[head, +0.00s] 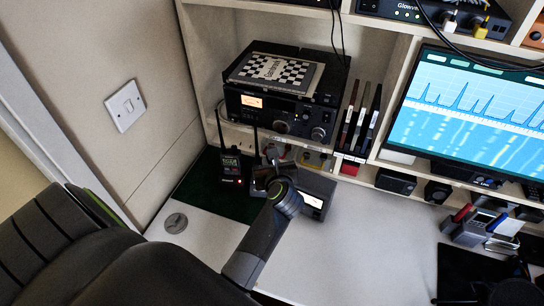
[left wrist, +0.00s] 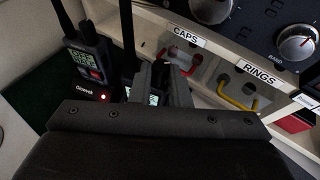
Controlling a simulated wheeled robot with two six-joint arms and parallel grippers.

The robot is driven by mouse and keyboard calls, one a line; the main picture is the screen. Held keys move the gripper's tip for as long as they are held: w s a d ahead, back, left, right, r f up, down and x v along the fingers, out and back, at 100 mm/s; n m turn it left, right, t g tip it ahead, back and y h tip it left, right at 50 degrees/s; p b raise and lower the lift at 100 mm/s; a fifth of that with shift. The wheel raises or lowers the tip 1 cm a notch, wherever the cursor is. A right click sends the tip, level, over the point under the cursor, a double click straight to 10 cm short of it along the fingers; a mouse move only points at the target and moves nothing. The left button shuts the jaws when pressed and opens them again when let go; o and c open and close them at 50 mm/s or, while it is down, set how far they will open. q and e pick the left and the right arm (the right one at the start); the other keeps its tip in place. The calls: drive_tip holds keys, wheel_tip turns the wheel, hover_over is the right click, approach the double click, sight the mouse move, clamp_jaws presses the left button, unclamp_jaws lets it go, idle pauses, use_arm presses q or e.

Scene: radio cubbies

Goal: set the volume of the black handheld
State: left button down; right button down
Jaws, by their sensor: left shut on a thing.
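A black handheld (head: 231,165) with a lit screen and antenna stands upright at the back of the green mat; it also shows in the left wrist view (left wrist: 88,62), above a red light. A second dark handheld (left wrist: 128,62) with an antenna stands just right of it, its lower part mostly hidden by my gripper. My left gripper (head: 266,181) is at this second handheld. In the left wrist view its grey fingers (left wrist: 160,82) are closed at the handheld's upper part, beside a small lit screen. What exactly lies between the fingertips is hidden. My right gripper is not in view.
A grey box (head: 318,192) with a small lit screen stands just right of my left gripper. Behind are cubbies labelled CAPS and RINGS, under a large black radio (head: 280,105). A monitor (head: 470,105) stands at right. The white desk (head: 360,250) is clear in the middle.

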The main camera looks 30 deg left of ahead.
use_arm(q)
drive_tip(key=shift+s+a+m+t+h+p, duration=0.15)
drive_tip(key=shift+m+t+h+p, duration=0.55)
drive_tip(key=shift+m+h+p, duration=0.4)
drive_tip(key=c, duration=1.4)
unclamp_jaws()
drive_tip(key=shift+o, duration=0.2)
